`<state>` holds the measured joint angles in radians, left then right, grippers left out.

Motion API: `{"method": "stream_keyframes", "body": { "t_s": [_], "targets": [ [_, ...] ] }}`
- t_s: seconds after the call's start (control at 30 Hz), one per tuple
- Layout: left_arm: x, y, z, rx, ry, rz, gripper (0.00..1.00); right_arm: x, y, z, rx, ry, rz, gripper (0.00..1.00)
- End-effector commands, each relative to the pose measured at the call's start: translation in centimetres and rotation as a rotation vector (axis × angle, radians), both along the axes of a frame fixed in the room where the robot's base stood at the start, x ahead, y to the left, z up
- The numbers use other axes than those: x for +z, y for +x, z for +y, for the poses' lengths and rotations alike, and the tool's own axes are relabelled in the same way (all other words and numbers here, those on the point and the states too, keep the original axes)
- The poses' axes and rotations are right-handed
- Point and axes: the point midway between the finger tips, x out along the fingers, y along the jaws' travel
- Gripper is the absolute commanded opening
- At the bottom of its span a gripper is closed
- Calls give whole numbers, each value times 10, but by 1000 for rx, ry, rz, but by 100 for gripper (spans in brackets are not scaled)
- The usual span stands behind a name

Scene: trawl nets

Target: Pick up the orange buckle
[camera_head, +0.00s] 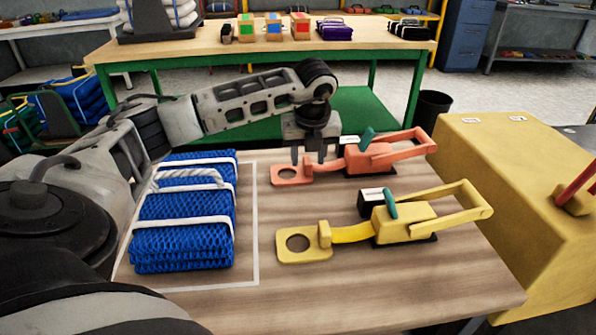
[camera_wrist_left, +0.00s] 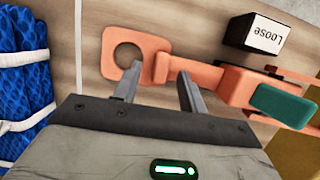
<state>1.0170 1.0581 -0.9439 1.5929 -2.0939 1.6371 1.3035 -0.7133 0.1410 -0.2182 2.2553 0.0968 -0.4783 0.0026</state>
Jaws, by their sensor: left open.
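The orange buckle (camera_head: 378,158) lies on the wooden table, behind a yellow buckle (camera_head: 395,219). It has a flat end plate with a round hole, a strap, a teal tab and a frame handle at the right. My left gripper (camera_head: 308,156) points down above its strap end, close to the plate. In the left wrist view the open fingers (camera_wrist_left: 158,88) sit near the orange strap (camera_wrist_left: 162,68), and the buckle body (camera_wrist_left: 240,88) extends right. I cannot tell whether the fingers touch it. My right gripper is not visible.
A blue net bundle (camera_head: 185,220) with white straps lies left of the buckles inside a white outline. A black block labelled "Loose" (camera_wrist_left: 262,36) stands beside the orange buckle. A yellow box (camera_head: 515,190) borders the table's right side. The front of the table is bare.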

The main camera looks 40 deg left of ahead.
Motion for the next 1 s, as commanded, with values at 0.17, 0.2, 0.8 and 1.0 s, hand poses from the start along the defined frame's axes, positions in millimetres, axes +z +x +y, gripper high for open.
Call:
{"method": "stream_keyframes", "body": {
  "t_s": [0.17, 0.2, 0.8, 1.0],
  "targets": [
    [-20, 3, 4, 0, 1, 1, 42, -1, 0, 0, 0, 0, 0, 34],
    [-22, 4, 5, 0, 0, 0, 42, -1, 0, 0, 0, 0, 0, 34],
    [-21, 4, 5, 0, 1, -2, 0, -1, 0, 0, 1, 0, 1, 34],
    [-18, 4, 5, 0, 0, -3, 0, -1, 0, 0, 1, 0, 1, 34]
  ]
}}
